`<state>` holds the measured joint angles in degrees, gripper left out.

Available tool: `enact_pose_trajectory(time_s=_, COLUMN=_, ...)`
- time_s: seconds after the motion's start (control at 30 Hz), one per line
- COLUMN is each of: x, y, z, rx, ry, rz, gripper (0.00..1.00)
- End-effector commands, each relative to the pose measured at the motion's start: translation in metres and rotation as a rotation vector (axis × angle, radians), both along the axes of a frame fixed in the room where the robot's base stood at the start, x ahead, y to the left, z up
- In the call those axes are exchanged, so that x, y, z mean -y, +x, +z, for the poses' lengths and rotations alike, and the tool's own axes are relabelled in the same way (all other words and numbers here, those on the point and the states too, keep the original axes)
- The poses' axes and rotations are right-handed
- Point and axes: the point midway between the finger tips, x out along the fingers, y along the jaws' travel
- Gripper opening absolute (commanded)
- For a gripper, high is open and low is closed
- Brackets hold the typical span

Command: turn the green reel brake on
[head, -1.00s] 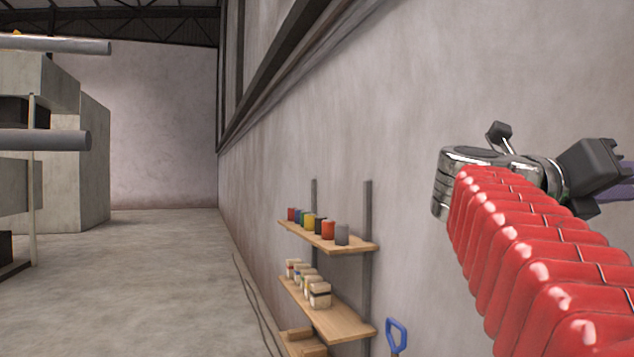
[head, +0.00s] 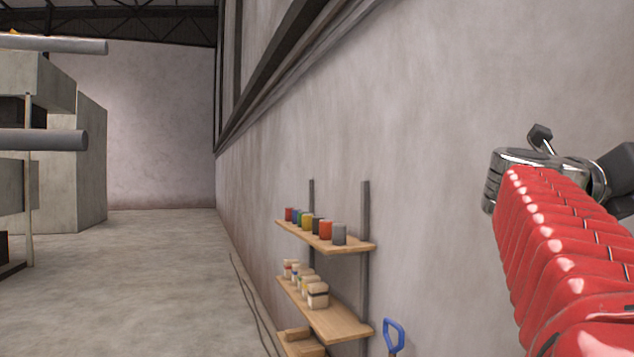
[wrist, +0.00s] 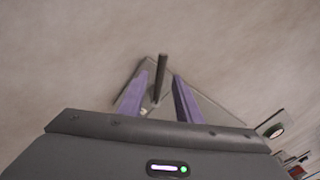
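I cannot make out a green reel brake in either view. My gripper (wrist: 160,75) shows in the wrist view as two purple fingers, apart and open. A dark upright rod (wrist: 161,72) appears in the gap between the fingers, with a flat grey plate behind it. I cannot tell what this rod is or how far it is from the fingers. Nothing is visibly held.
A wall shelf (head: 350,246) holds several cans and small jars. A blue handle (head: 394,335) stands beside it. A grey machine (head: 90,165) with horizontal grey bars (head: 45,140) is at the left. The floor (head: 150,280) between the machine and the wall is mostly clear.

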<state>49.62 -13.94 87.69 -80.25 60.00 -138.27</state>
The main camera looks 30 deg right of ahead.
Motion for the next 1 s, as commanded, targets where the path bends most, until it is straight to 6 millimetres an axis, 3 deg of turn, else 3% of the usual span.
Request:
enact_pose_trajectory(time_s=0.5, x=0.056, y=-0.020, z=0.000, rx=-0.001, ry=0.000, rz=-0.003, gripper=0.31)
enact_pose_trajectory(time_s=0.9, x=0.062, y=-0.022, z=0.000, rx=0.001, ry=-0.001, rz=-0.001, gripper=0.31)
enact_pose_trajectory(time_s=1.0, x=0.062, y=-0.022, z=0.000, rx=0.000, ry=0.000, rz=-0.001, gripper=0.26)
